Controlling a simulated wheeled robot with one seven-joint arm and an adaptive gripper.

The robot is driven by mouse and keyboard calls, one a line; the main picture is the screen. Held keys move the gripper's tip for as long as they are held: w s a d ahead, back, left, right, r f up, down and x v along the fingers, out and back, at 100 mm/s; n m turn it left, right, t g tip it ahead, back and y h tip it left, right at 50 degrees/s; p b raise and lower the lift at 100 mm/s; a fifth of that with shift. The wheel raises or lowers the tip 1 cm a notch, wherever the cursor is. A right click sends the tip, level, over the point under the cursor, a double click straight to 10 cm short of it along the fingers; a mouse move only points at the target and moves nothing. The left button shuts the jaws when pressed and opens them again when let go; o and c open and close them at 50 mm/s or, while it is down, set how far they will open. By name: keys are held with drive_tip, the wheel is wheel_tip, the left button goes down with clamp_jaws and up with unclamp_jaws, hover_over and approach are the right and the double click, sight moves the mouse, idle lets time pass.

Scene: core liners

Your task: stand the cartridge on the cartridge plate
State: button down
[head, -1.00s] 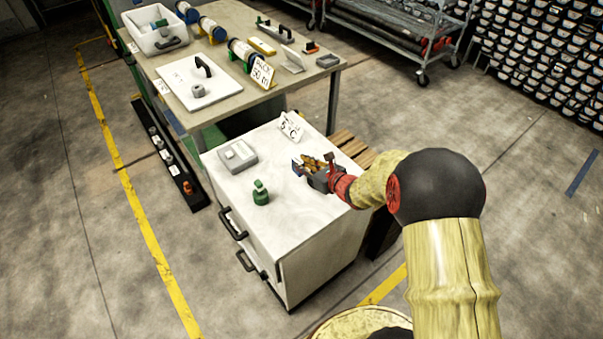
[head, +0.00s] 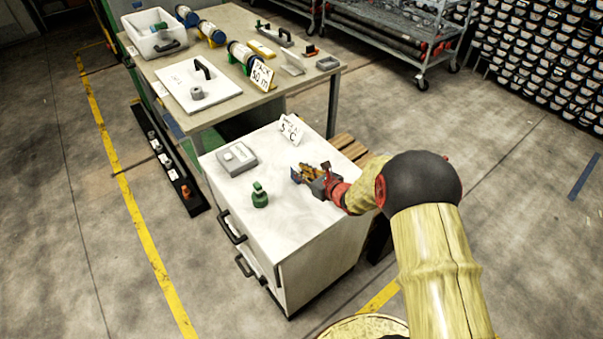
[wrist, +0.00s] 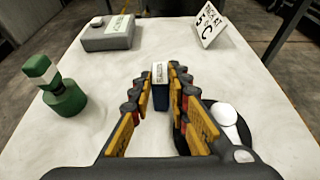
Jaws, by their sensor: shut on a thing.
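My gripper (wrist: 160,90) is shut on the cartridge (wrist: 160,98), a small dark blue block with a white printed label on top. It holds the cartridge upright between the fingertips, over the white cabinet top. In the head view my gripper (head: 302,174) is at the right part of that top, and the cartridge is barely discernible at its tips. The cartridge's lower end is hard to see.
A green bottle-like piece (wrist: 64,96) stands on the left of the white top (head: 225,190). A tent sign (wrist: 209,25) stands at the back right. A dark round thing with white parts (wrist: 229,122) lies beside my right finger. The middle is clear.

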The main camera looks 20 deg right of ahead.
drive_tip(key=c, duration=1.7)
unclamp_jaws()
drive_tip(key=shift+f, duration=0.1)
